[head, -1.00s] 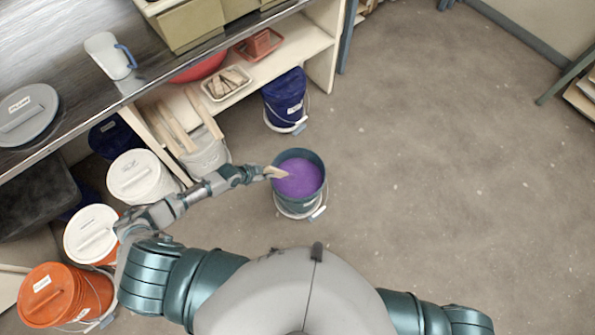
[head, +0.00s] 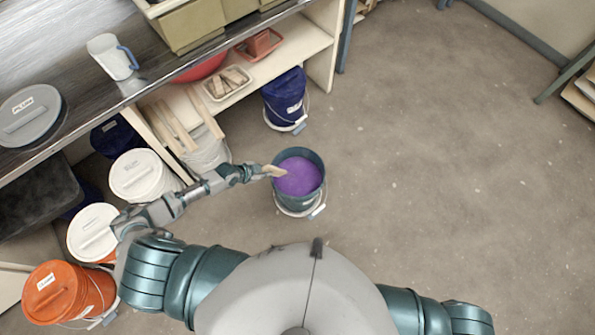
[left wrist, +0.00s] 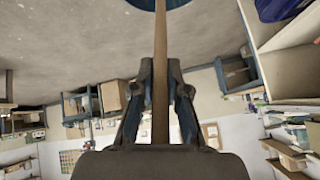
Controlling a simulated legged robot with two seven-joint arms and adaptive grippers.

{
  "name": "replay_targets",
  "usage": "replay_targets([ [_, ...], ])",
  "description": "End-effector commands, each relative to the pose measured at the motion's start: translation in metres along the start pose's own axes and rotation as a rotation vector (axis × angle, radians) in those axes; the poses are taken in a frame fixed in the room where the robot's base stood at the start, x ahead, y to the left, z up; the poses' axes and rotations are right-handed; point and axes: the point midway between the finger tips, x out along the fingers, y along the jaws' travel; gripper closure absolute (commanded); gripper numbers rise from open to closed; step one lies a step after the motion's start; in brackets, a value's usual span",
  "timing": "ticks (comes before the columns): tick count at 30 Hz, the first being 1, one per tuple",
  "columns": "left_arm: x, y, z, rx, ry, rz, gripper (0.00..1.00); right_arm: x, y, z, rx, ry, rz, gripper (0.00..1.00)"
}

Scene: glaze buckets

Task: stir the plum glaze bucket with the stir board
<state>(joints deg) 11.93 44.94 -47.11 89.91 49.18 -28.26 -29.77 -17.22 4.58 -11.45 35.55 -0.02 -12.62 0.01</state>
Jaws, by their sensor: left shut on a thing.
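The plum glaze bucket (head: 299,182) stands open on the floor, dark teal with purple glaze inside and a wire handle low at its front. My left gripper (head: 256,172) is at the bucket's left rim, shut on the wooden stir board (head: 274,171). The board's end reaches over the rim to the purple glaze; how deep it goes is hidden. In the left wrist view the stir board (left wrist: 161,75) runs between the two fingers (left wrist: 160,100) toward the bucket's edge (left wrist: 160,4) at the top. My right gripper is not in view.
Several closed buckets, such as the white one (head: 140,176) and the orange one (head: 62,293), stand at left. A blue bucket (head: 285,98) stands behind. Floor to the right is clear.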

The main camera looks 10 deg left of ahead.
Motion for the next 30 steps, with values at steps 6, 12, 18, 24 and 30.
replay_targets([
  [6, -0.003, -0.001, -0.003, 0.000, 0.001, -0.001, 1.00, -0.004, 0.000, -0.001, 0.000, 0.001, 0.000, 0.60],
  [12, -0.019, -0.006, -0.016, 0.002, 0.001, -0.001, 1.00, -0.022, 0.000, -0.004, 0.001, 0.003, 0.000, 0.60],
  [18, -0.036, -0.010, -0.029, 0.001, 0.001, -0.001, 1.00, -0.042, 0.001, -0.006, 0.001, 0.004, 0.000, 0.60],
  [24, -0.039, -0.011, -0.032, 0.000, 0.001, 0.000, 1.00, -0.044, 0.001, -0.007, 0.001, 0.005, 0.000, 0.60],
  [30, -0.038, -0.011, -0.034, 0.000, 0.002, 0.000, 1.00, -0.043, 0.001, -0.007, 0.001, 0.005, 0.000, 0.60],
])
